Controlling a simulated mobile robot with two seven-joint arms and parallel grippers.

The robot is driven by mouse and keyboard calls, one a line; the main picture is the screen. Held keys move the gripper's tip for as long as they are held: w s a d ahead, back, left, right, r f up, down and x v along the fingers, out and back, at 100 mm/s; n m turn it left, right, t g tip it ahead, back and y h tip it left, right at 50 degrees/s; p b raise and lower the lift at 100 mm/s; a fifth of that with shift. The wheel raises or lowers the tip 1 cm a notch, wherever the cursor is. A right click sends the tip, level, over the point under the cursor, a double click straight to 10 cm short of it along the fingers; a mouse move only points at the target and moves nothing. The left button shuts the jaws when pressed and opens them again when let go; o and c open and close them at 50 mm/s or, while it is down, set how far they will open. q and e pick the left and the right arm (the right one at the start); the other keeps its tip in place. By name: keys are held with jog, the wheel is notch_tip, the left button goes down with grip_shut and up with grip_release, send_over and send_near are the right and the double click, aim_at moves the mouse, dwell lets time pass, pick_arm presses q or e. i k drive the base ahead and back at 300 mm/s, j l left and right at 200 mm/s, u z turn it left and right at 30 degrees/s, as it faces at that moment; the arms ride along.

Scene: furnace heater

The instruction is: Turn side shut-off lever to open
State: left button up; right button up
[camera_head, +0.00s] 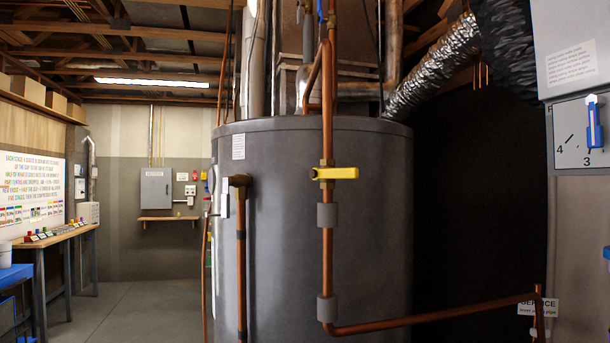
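A yellow lever handle (336,173) sits on a brass valve on the vertical copper pipe (327,90) in front of the grey tank. It lies level, across the pipe, and points right. A blue lever (594,124) stands upright on a white plate (570,145) at the far right. The plate carries the numbers 4 and 3 and short black marks. No label visible here tells which of the two is the side shut-off lever. Neither of my grippers is in view.
The large grey tank (280,240) fills the middle. A copper pipe (440,314) runs low to the right, to a "SERVICE" sign (540,306). A silver duct (435,75) crosses above. A workbench (55,235) stands at the left; the floor (150,310) before the tank's left side is clear.

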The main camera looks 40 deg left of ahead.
aim_at(315, 173)
jog(key=i+l+u, duration=0.1)
jog(key=u, duration=0.25)
jog(key=l+u, duration=0.15)
jog(key=u, duration=0.2)
jog(key=i+l+u, duration=0.1)
jog(key=u, duration=0.25)
jog(key=l+u, duration=0.4)
jog(key=i+l+u, duration=0.1)
jog(key=l+u, duration=0.15)
jog(key=u, duration=0.15)
